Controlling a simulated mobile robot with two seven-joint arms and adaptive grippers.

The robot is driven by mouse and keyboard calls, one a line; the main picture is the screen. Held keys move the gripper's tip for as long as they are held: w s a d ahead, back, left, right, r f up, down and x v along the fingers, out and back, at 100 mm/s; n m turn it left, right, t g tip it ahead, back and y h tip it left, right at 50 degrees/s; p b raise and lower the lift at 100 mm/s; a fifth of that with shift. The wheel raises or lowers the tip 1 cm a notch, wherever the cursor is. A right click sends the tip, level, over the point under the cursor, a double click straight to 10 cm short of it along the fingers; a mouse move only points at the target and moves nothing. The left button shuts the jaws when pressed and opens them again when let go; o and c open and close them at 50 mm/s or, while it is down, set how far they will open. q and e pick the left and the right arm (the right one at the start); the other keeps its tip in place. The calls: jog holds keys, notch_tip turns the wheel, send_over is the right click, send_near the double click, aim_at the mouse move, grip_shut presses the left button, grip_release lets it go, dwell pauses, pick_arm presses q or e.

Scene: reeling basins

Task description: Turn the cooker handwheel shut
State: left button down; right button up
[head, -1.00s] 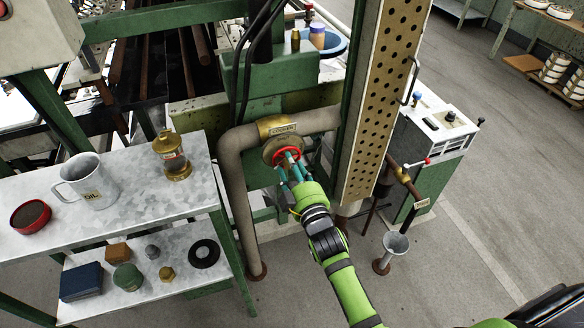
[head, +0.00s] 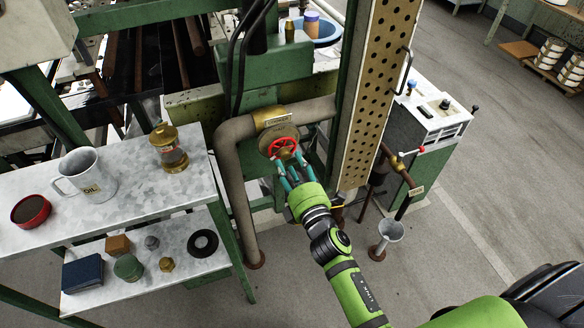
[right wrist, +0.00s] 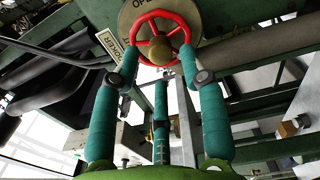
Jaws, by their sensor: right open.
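The cooker handwheel (head: 284,148) is a small red spoked wheel on a round plate, at the bend of a thick grey pipe by a brass tag. It also shows in the right wrist view (right wrist: 160,38), with a brass hub and part of the lettering "OPE" on the plate behind it. My right gripper (head: 287,168) is open at the wheel's lower side. In the right wrist view its teal fingers (right wrist: 158,85) spread to the left, right and below the wheel, with the upper fingertips close to the rim. I cannot tell whether they touch it. My left gripper is not in view.
A metal shelf table (head: 120,211) with an oil mug (head: 90,178), a brass oiler (head: 169,150) and a red tin stands to the left. A perforated column (head: 372,110) rises just right of the wheel. A green-white cabinet (head: 425,125) stands further right.

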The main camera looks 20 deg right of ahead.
aim_at(287, 157)
jog(key=n, duration=1.2)
jog(key=shift+r+n+p, duration=0.15)
jog(key=shift+n+p, duration=0.15)
jog(key=shift+n, duration=0.1)
jog(key=n, duration=0.3)
jog(key=shift+p, duration=0.35)
jog(key=shift+w+f, duration=0.2)
jog(key=shift+w, duration=1.35)
grip_shut()
jog(key=m+b, duration=0.1)
jog(key=m, duration=0.2)
jog(key=shift+f+m+b, duration=0.15)
jog(key=shift+m+b, duration=0.15)
jog(key=m, duration=0.3)
jog(key=shift+b, duration=0.3)
jog(key=m, duration=1.2)
jog(key=shift+r, duration=0.3)
jog(key=m, duration=0.3)
jog(key=shift+r+p, duration=0.1)
jog(key=shift+p, duration=0.25)
jog(key=m, duration=0.3)
grip_release()
jog(key=shift+f, duration=0.2)
